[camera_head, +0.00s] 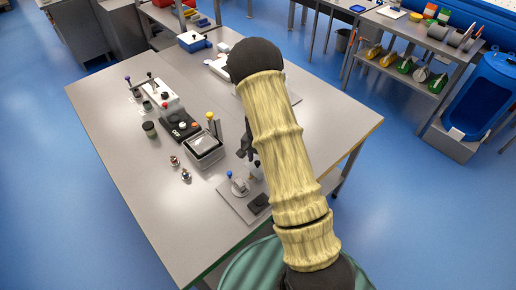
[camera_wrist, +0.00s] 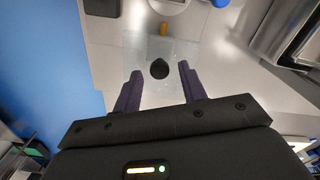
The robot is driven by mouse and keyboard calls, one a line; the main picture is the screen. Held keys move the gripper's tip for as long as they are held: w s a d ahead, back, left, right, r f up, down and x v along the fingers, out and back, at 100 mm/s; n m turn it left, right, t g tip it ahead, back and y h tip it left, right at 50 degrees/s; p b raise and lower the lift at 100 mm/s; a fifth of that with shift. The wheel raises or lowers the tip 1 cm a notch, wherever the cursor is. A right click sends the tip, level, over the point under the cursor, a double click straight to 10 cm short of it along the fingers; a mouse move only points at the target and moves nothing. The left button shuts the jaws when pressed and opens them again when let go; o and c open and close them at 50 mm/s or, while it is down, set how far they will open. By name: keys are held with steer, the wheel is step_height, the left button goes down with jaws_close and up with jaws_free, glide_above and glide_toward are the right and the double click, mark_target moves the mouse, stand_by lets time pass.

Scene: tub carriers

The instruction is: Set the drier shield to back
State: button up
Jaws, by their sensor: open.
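A clear, see-through panel (camera_wrist: 187,52), which looks like the drier shield, shows in the wrist view with a dark round knob (camera_wrist: 159,69) in front of it. My gripper (camera_wrist: 158,82) is open, its two dark fingers on either side of the knob in the picture. I cannot tell whether they touch it. In the head view my gripper (camera_head: 245,148) is a small dark shape over the table, mostly hidden behind my own arm. The shield cannot be made out in the head view.
A metal box (camera_head: 205,158) stands left of my gripper on the grey table (camera_head: 120,160), near a black unit marked OFF (camera_head: 181,128). A base plate with small fittings (camera_head: 232,206) lies at the near edge. Two small knobbed pieces (camera_head: 186,175) stand nearby. The table's left front is clear.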

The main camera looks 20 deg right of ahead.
step_height(320, 180, up, 17)
steer(key=b, duration=0.4)
steer(key=shift+r, duration=0.15)
stand_by(0.4)
steer(key=s+a+f+n+t+b, duration=0.1)
steer(key=s+n, duration=0.3)
steer(key=s, duration=0.5)
steer(key=s+a+f+n+t+b, duration=0.1)
steer(key=s+a+n, duration=0.3)
steer(key=s, duration=0.5)
steer(key=shift+f+n+t+b, duration=0.2)
steer(key=shift+n+t+b, duration=0.1)
steer(key=shift+n+b, duration=0.25)
steer(key=shift+a, duration=0.1)
